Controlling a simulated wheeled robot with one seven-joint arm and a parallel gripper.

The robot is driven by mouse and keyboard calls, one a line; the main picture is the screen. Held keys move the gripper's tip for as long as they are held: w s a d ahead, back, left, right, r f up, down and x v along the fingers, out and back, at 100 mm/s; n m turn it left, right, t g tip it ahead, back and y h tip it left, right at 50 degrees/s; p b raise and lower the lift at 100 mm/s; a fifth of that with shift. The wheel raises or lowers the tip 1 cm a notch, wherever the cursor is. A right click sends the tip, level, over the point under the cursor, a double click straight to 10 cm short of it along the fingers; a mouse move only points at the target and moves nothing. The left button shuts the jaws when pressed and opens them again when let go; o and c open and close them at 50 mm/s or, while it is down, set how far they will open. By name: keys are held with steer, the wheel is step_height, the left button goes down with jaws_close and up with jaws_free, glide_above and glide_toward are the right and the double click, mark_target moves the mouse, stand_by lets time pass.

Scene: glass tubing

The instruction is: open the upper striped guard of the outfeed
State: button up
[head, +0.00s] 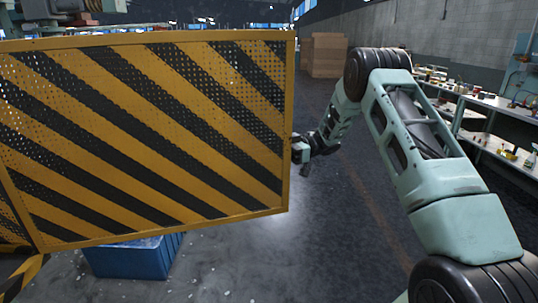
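The striped guard (150,135) is a yellow and black perforated panel in a yellow frame, filling the left half of the head view. A second striped piece (10,225) shows at the lower left edge. My gripper (303,150) is at the guard's right edge, about halfway down the panel. It is small and dark here, and its fingers are partly hidden at the frame's edge. I cannot tell whether it is touching or gripping the guard. No handle is clearly visible.
A blue bin (135,258) stands on the floor below the guard. Cardboard boxes (324,55) are stacked at the back. A workbench (495,105) with small items runs along the right. The grey floor between guard and bench is open.

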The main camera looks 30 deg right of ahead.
steer(key=shift+d, duration=0.1)
steer(key=s+d+b, duration=0.1)
steer(key=d+b, duration=0.2)
steer(key=d, duration=1.4)
steer(key=shift+s, duration=0.15)
steer(key=shift+d, duration=0.15)
